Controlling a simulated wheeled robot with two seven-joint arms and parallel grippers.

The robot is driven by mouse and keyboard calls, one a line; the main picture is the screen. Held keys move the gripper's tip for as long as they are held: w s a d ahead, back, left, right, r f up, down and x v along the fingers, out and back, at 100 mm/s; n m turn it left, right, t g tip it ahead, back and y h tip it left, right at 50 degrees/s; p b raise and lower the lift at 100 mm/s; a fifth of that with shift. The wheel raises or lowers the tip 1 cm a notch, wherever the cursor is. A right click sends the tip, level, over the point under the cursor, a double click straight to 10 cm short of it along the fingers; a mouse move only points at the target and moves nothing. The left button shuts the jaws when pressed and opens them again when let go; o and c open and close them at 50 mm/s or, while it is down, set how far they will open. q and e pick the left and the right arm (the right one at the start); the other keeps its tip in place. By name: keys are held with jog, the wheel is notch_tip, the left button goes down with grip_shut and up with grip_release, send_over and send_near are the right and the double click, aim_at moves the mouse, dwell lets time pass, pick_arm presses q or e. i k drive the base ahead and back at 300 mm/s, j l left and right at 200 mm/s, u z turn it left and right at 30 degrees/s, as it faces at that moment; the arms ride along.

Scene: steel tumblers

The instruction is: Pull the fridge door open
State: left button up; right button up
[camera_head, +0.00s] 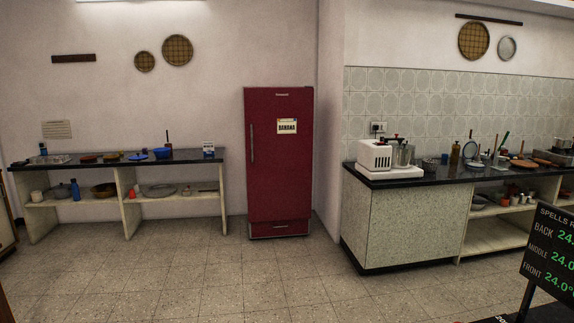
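A tall dark red fridge (280,175) stands upright against the back wall, a little left of the middle of the head view. Its door looks shut. A long vertical handle (252,142) runs along the left edge of the door. A small white sign reading "BANANA" (287,126) is on the upper door. A red drawer-like panel (279,229) is at the fridge's foot. Neither of my grippers shows in this view, and nothing touches the fridge.
A low shelf counter (130,197) with dishes stands left of the fridge. A dark-topped counter (405,228) with a white appliance (375,155) stands to the right. A black display board (551,252) is at the right front. The tiled floor (220,275) before the fridge is clear.

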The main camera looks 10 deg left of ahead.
aim_at(279, 121)
jog(key=u, duration=0.45)
jog(key=i, duration=5.9)
jog(key=z, duration=0.35)
